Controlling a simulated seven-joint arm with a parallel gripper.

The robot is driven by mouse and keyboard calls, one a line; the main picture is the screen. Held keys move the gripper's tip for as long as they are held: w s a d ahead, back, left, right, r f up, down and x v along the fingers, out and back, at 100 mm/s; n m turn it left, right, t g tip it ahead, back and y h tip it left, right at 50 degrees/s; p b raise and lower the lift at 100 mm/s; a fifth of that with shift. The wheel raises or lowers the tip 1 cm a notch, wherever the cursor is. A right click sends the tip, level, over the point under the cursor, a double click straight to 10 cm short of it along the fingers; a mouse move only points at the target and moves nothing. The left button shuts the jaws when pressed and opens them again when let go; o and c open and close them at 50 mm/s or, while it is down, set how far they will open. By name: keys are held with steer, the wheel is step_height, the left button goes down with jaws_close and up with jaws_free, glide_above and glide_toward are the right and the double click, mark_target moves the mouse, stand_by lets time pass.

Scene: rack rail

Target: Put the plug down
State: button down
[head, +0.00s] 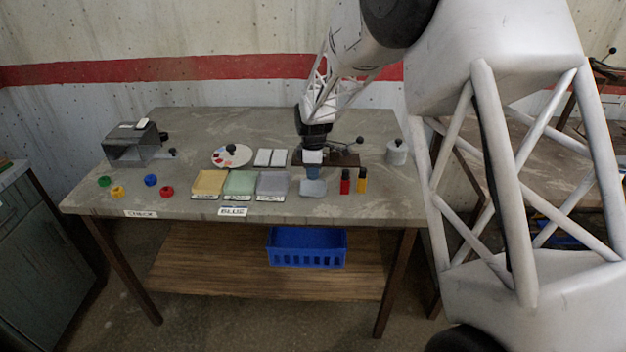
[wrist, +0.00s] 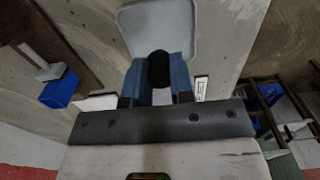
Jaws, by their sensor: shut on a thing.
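My gripper (head: 313,174) points down near the front of the grey table (head: 200,150), right of the coloured pads. In the wrist view its two blue fingers (wrist: 160,78) are shut on a dark, rounded plug (wrist: 159,68). Much of the plug is hidden between the fingers, and it cannot be made out in the head view. A pale grey-blue tray (head: 314,188) lies below the fingers; it also shows in the wrist view (wrist: 203,22). I cannot tell whether the plug touches the tray.
A brown rail (head: 347,160) with a lever stands behind my gripper. A grey canister (head: 396,153) stands farther right.

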steer(key=shift+f, duration=1.7)
steer(key=shift+f, duration=0.15)
steer(key=c, duration=1)
jaws_free()
steer(key=shift+r, duration=6.15)
